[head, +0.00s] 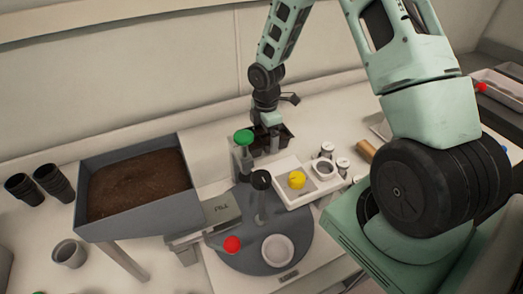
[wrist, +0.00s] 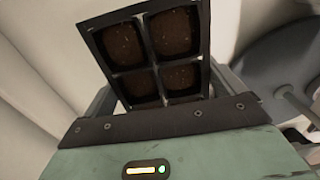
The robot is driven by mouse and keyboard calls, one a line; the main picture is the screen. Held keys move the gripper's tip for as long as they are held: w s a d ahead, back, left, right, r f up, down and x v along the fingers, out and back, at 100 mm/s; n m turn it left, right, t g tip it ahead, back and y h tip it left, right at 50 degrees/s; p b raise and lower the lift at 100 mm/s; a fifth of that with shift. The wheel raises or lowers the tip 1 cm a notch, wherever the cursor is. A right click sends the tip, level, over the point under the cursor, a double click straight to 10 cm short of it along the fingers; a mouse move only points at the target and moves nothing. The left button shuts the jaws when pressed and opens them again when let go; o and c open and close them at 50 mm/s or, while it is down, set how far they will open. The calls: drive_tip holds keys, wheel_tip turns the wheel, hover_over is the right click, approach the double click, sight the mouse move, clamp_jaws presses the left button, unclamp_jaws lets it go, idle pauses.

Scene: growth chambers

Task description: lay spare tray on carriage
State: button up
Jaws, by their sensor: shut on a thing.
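My gripper (head: 269,122) is shut on a small dark tray (head: 283,143) behind the round grey platform in the head view. In the wrist view the tray (wrist: 158,70) shows four square cells filled with brown soil. It looks tilted in that view, just past the jaws (wrist: 155,122). In the head view, a grey upright with a green knob (head: 243,137) stands just left of the tray and partly hides it. I cannot tell whether the tray touches anything below. I cannot tell for certain which part is the carriage.
A grey bin of soil (head: 104,229) stands at left. The round platform (head: 240,257) carries a red knob (head: 232,244), a black-knobbed post (head: 261,180) and a white dish (head: 278,250). A white frame with a yellow knob (head: 297,180) and small jars (head: 342,165) stand right of the tray.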

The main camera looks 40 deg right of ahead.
drive_tip(key=shift+f+p, duration=0.4)
drive_tip(key=shift+f, duration=1.9)
drive_tip(key=shift+f, duration=0.15)
drive_tip(key=o, duration=0.8)
